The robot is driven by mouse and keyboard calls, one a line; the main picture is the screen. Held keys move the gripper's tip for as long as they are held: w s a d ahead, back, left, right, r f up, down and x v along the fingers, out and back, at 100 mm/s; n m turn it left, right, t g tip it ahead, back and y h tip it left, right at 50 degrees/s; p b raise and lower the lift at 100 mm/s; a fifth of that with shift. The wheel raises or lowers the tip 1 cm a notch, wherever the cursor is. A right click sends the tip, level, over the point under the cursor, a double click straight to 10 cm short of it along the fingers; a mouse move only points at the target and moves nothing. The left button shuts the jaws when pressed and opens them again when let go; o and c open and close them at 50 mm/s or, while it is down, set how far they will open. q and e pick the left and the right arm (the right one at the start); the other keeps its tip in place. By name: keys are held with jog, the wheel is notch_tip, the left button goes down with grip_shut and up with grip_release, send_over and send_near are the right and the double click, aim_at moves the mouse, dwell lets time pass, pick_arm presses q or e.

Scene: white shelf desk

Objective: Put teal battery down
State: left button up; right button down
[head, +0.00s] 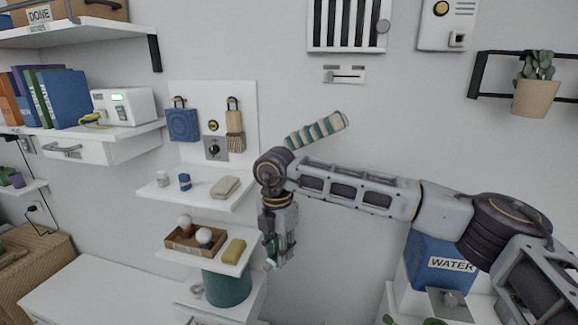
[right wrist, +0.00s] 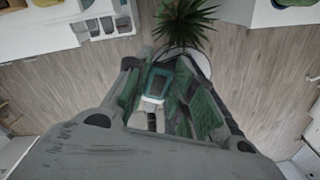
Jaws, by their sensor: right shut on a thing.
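My right gripper (head: 273,258) hangs fingers down from its wrist, in front of the wall and just right of the small white shelves. In the right wrist view the right gripper (right wrist: 165,95) is shut on the teal battery (right wrist: 158,82), a small blocky teal thing with a pale lower end between the green finger pads. It is held in the air above the floor. In the head view the fingers mostly hide the battery. My left gripper is in neither view.
The upper small shelf (head: 205,198) holds small white, blue and beige things. The lower shelf (head: 218,258) holds a brown tray (head: 180,245) with bulbs and a yellow block (head: 234,251). A teal bin (head: 228,287) stands below. A potted plant (right wrist: 185,22) is on the floor.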

jog(key=n, duration=0.5)
jog(key=shift+a+n, duration=0.1)
jog(key=shift+n, duration=0.3)
jog(key=n, duration=0.6)
jog(key=shift+w+a, duration=0.15)
jog(key=n, duration=0.6)
jog(key=shift+w+a, duration=0.1)
jog(key=shift+w, duration=0.2)
jog(key=w+d+n, duration=0.4)
jog(key=n, duration=1.1)
jog(key=w+d+n, duration=0.3)
jog(key=w+n, duration=0.2)
jog(key=n, duration=0.9)
jog(key=s+d+f+m, duration=0.1)
jog(key=s+d+f, duration=0.1)
jog(key=d+f, duration=0.7)
jog(key=s+d+f+m, duration=0.2)
jog(key=d+f, duration=0.7)
jog(key=f, duration=0.1)
jog(key=shift+s+d, duration=0.15)
jog(key=shift+s, duration=0.05)
